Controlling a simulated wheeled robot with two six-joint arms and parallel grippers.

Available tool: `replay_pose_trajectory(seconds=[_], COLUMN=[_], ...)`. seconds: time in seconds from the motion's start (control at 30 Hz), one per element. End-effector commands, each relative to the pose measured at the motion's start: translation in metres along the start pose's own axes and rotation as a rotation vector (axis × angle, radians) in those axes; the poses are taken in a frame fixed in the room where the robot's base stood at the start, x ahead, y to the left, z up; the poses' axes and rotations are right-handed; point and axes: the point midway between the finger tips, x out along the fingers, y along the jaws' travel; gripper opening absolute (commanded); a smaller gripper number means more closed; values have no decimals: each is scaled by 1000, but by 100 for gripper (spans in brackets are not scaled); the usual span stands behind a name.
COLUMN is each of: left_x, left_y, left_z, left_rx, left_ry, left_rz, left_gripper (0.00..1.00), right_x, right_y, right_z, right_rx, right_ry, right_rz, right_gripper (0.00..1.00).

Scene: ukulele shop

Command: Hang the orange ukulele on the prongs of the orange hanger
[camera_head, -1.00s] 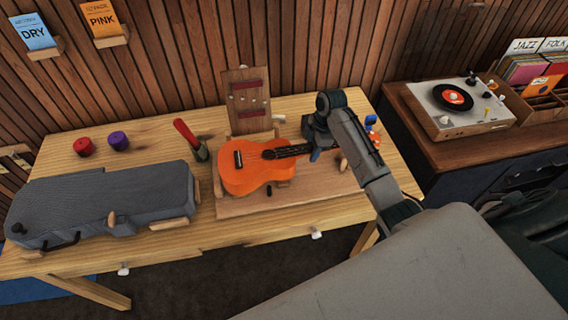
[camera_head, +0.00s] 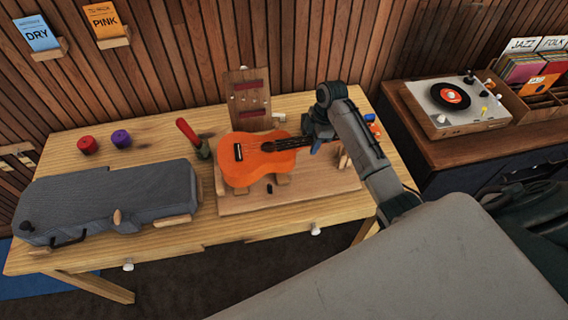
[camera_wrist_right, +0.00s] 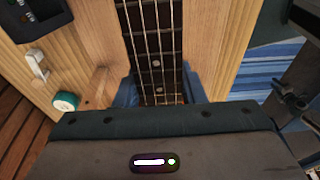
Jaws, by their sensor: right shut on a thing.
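The orange ukulele (camera_head: 262,158) is held above the wooden board (camera_head: 300,192) on the table, its body to the left and its neck to the right. My right gripper (camera_head: 318,143) is shut on the neck near the head end. In the right wrist view the dark fretboard (camera_wrist_right: 155,50) with its strings runs down between the blue fingertips of my right gripper (camera_wrist_right: 158,92). The ukulele's head is hidden by my gripper. The orange hanger is not clearly seen in these views. My left gripper does not show.
A grey case (camera_head: 105,203) lies on the left of the table (camera_head: 150,135). Red (camera_head: 87,145) and purple (camera_head: 121,138) round items and a red-handled tool (camera_head: 188,132) stand behind it. An upright wooden panel (camera_head: 248,98) is behind the ukulele. A record player (camera_head: 450,105) sits on the right cabinet.

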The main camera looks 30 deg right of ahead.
Motion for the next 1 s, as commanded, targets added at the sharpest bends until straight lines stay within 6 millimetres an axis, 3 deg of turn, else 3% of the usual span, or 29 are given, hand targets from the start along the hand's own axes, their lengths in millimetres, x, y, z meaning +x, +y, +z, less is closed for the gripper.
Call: replay_pose_trajectory(seconds=[1.0], left_x=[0], left_y=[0], left_z=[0], left_rx=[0], left_ry=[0], left_rz=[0], left_gripper=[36], right_x=[-46], right_y=[1], right_z=[-10], right_rx=[-2], right_ry=[1], right_rz=[2], right_gripper=[0])
